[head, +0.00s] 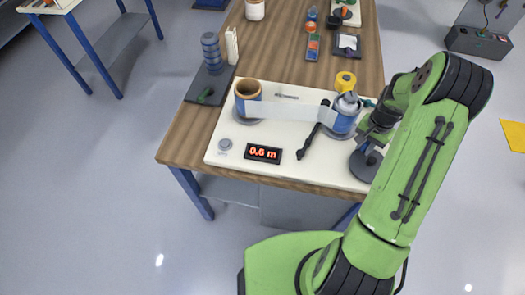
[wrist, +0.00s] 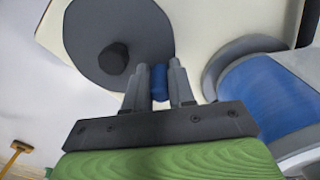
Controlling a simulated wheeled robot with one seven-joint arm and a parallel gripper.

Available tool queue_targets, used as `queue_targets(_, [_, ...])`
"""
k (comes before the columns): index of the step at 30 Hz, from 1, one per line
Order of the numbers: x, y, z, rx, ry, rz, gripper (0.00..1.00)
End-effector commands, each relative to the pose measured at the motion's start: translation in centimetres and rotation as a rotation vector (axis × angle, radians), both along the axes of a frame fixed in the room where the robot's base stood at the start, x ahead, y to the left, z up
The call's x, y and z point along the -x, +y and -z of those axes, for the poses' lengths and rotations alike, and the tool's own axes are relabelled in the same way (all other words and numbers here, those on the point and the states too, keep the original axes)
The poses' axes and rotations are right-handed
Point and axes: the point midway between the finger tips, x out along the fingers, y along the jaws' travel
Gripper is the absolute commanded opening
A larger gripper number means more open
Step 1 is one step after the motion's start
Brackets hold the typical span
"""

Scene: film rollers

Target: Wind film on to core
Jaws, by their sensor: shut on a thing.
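A brown-topped roll (head: 248,90) stands upright at the left of a white board (head: 228,160). A pale translucent film (head: 295,110) stretches from it to a blue upright core (head: 344,121) at the right; the blue core also shows in the wrist view (wrist: 265,95). A dark grey crank disc (head: 363,168) lies at the board's right front corner; it is large in the wrist view (wrist: 90,30). My gripper (wrist: 159,75) is shut on a small blue handle (wrist: 159,88) at the disc's edge. A black display (head: 263,154) reads 0.6 m.
A black-handled tool (head: 312,130) lies between the rolls, below the film. A yellow roll (head: 345,80) stands behind the blue core. A stack of grey-blue rings (head: 211,50) stands on a dark mat at the left. Small items lie farther back on the wooden table (head: 283,55).

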Motion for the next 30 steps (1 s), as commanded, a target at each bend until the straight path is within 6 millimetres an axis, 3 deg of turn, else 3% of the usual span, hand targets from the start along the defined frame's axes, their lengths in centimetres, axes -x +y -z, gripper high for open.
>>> queue_targets(21, [1.1,0.9,0.2,0.005,0.019,0.015,0.13])
queue_targets(22, [1.1,0.9,0.2,0.006,0.019,0.016,0.29])
queue_targets(24, [1.0,0.8,0.2,0.007,0.017,0.016,0.40])
queue_targets(27, [0.9,0.8,0.2,0.008,0.014,0.015,0.54])
queue_targets(30, [0.9,0.7,0.1,0.010,0.013,0.016,0.58])
